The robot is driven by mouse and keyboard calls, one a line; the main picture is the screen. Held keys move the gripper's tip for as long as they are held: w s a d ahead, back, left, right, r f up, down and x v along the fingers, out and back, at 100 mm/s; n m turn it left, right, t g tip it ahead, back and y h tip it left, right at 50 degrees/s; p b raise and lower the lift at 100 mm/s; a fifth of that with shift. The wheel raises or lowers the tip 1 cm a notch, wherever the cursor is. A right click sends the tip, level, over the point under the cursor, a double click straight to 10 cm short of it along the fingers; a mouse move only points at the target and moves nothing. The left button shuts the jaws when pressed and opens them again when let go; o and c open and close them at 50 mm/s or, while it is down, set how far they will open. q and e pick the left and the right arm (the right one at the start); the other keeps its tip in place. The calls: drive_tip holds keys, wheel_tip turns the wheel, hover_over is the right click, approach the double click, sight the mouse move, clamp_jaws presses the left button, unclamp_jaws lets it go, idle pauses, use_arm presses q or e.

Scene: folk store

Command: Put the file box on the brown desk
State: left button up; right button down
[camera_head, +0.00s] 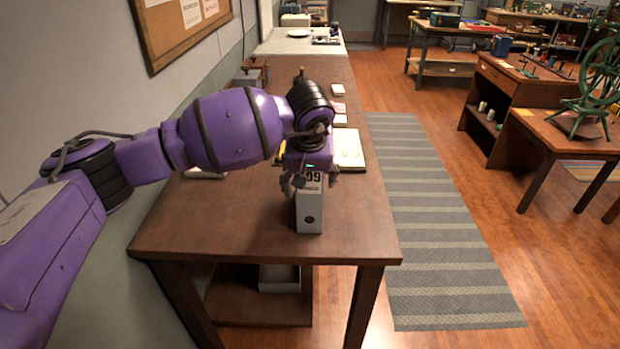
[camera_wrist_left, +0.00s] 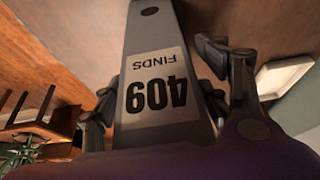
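The file box (camera_head: 310,208) is a narrow grey box. It appears to stand upright on the brown desk (camera_head: 235,225), near the desk's front edge. Its label reads "FINDS 409" and fills the middle of the left wrist view (camera_wrist_left: 155,85). My left gripper (camera_head: 310,183) comes down over the top of the box in the head view. Its fingers lie on both sides of the box and look spread, with small gaps beside it. The gripper hides the upper part of the box in the head view. My right gripper is not in view.
An open book or papers (camera_head: 347,148) lie behind the gripper on the desk. A grey tray (camera_head: 279,278) sits on the lower shelf. The desk top beside the box is clear. A striped rug (camera_head: 430,220) and a wooden table (camera_head: 510,85) are to the right.

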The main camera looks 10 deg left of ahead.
use_arm(q)
drive_tip(key=v, duration=1.2)
